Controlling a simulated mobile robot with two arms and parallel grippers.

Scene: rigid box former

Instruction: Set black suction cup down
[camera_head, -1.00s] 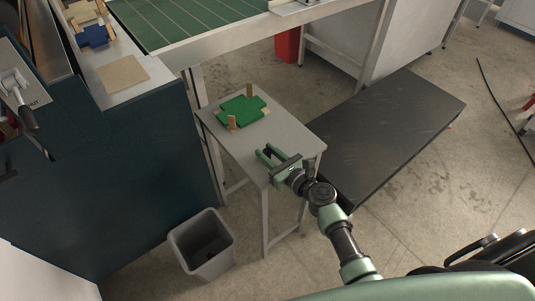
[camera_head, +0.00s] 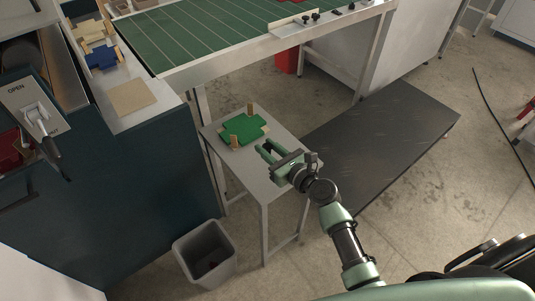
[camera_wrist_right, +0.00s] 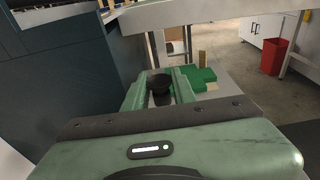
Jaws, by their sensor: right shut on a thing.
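My right gripper (camera_head: 265,149) is over the near right part of a small grey side table (camera_head: 222,152) in the head view. It is shut on the black suction cup (camera_wrist_right: 160,84), which shows between the two green fingers in the right wrist view, its round dark rim facing up. In the head view only a small dark bit of the cup shows between the fingers. I cannot tell whether the cup touches the tabletop. My left gripper is not in view.
A green cross-shaped piece with wooden blocks (camera_head: 243,130) lies on the table's far part; it also shows beyond the fingers in the right wrist view (camera_wrist_right: 201,77). A dark low platform (camera_head: 385,140) is at right.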

